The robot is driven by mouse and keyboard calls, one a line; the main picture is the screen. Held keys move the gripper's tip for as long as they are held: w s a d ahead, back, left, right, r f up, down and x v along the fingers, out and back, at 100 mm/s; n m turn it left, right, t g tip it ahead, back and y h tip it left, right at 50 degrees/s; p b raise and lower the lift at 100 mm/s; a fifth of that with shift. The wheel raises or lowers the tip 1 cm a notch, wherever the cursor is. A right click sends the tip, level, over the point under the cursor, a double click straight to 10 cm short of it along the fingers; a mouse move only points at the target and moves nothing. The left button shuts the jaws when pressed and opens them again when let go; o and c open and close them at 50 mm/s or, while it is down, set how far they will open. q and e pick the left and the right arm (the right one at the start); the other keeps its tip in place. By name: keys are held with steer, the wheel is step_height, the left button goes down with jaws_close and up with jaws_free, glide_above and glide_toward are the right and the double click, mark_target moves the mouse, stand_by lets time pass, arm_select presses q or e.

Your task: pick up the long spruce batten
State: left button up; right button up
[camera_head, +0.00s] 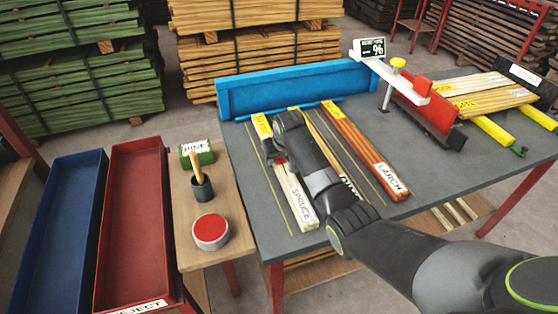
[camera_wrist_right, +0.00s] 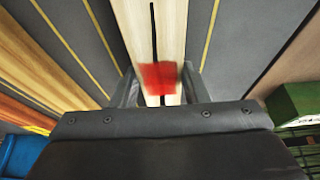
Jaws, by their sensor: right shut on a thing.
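The pale spruce batten (camera_head: 294,198) lies lengthwise at the left of the grey table, its near end lettered SPRUCE and a yellow label at its far end. My right gripper (camera_head: 277,160) is at its far half, partly hidden by my own arm. In the right wrist view the pale batten (camera_wrist_right: 152,30) runs between the two fingers of my right gripper (camera_wrist_right: 160,88), which are shut on it. The batten carries a black line and a red patch. I cannot tell whether it is clear of the table. My left gripper is not in view.
Orange larch battens (camera_head: 368,150) lie to the right, with other battens partly behind my arm. A blue rail (camera_head: 300,88) edges the table's back. A measuring device (camera_head: 374,48) stands right. A side table (camera_head: 186,250) holds a stamp and red-topped tin; red (camera_head: 132,215) and blue trays stand left.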

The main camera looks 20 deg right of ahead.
steer(key=shift+r, duration=0.15)
step_height(320, 180, up, 10)
stand_by(0.3)
